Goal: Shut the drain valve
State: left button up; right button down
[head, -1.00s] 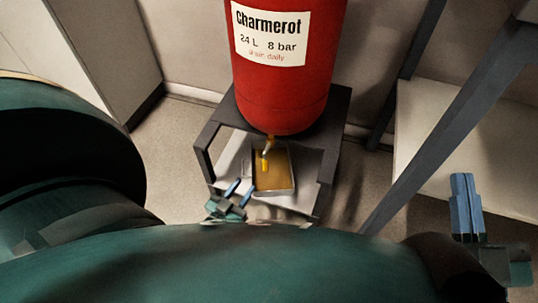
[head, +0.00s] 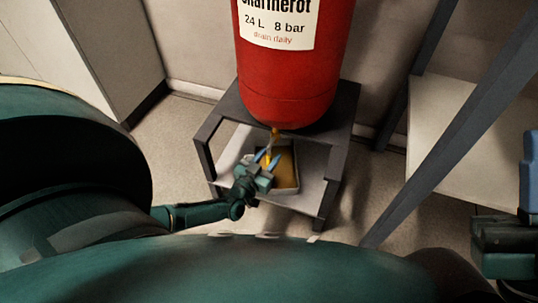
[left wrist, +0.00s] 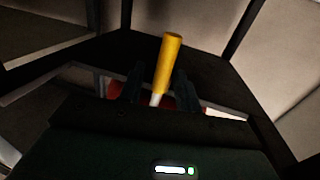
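The drain valve (head: 275,132) sits under the red tank (head: 287,85). Its yellow handle (left wrist: 170,62) shows clearly in the left wrist view, standing up between the dark fingers. In the head view my left gripper (head: 267,159) is at the handle, below the tank, with its blue fingertips apart on either side of it. The left gripper looks open, with a gap between the handle and at least the left finger. Whether the other finger touches it is hard to tell. My right gripper (head: 530,165) is cut off by the right edge, far from the valve.
The tank rests on a dark metal stand (head: 205,150) whose legs and bars surround the valve. A shallow tray (head: 294,170) lies on the stand's lower shelf under the valve. A grey slanted beam (head: 440,125) and a pale bench (head: 430,120) stand to the right.

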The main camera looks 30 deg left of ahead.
pick_arm(q)
jog(key=shift+w, duration=0.25)
grip_shut()
dwell(0.4)
